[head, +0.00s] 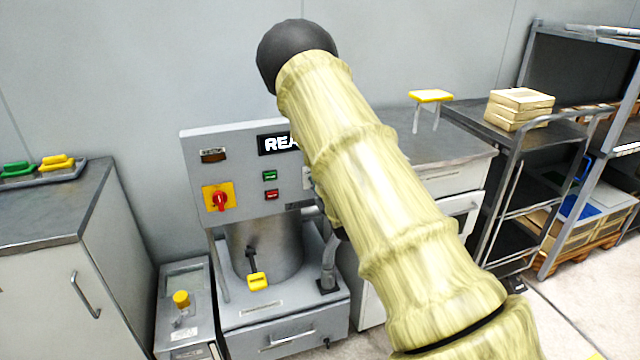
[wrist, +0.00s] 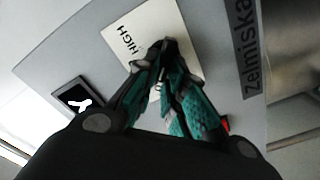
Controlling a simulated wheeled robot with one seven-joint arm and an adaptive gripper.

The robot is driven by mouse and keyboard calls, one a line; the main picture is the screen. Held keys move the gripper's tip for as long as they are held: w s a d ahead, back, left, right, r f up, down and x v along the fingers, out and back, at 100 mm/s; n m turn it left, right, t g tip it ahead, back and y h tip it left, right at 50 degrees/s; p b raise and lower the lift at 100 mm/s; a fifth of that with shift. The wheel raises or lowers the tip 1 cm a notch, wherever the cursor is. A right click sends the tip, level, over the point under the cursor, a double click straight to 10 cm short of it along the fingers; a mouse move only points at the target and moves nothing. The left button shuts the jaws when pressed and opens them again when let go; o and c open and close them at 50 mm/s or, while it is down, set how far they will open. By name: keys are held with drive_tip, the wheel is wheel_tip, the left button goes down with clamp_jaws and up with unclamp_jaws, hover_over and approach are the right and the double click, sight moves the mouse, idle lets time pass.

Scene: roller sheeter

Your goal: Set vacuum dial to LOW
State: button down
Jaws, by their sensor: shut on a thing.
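The vacuum dial's pale plate (wrist: 150,28) is in the wrist view, with the word HIGH near its upper left edge. My gripper (wrist: 160,60) has its teal-padded fingers drawn together over the middle of this plate, closed on the dial. The dial itself is almost wholly hidden by the fingertips, so its pointer cannot be read. No LOW mark can be made out. In the head view my arm covers the right part of the grey machine panel (head: 240,150), and my gripper is hidden behind it.
The panel carries a red switch on a yellow plate (head: 219,199), a green button (head: 270,175) and a red button (head: 272,194). A yellow-handled lever (head: 257,281) is below. A cabinet (head: 50,225) stands left and a trolley (head: 510,135) right.

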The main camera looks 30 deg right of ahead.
drive_tip(key=c, duration=1.5)
unclamp_jaws()
drive_tip(key=v, duration=1.2)
drive_tip(key=shift+f, duration=0.15)
